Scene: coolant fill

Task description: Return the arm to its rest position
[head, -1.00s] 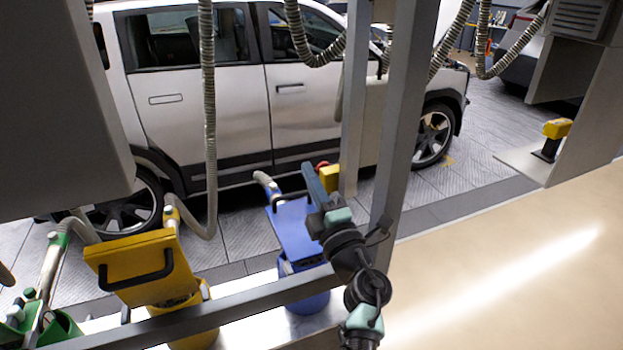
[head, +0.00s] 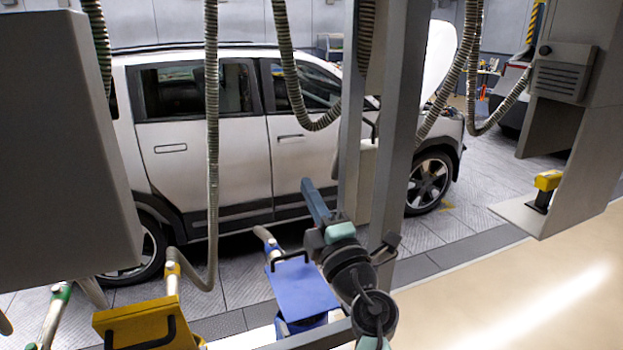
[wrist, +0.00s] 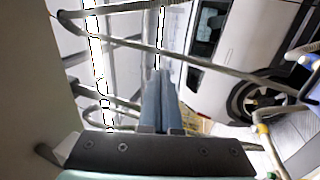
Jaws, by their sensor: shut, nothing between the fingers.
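My gripper (head: 317,202) is at the end of my dark arm, in the middle of the head view, with its blue-grey fingers pointing up and away. In the wrist view its two fingers (wrist: 157,100) lie side by side, closed together with nothing between them. In the head view the gripper is just left of the grey upright posts and above the blue container. It appears apart from them, though the exact depth is hard to tell.
Grey posts (head: 400,130) stand right beside my arm. The blue container (head: 302,287) and yellow container (head: 147,325) stand below and left. Hoses (head: 211,130) hang down. A silver car (head: 230,170) stands behind. The beige floor (head: 520,300) at right is clear.

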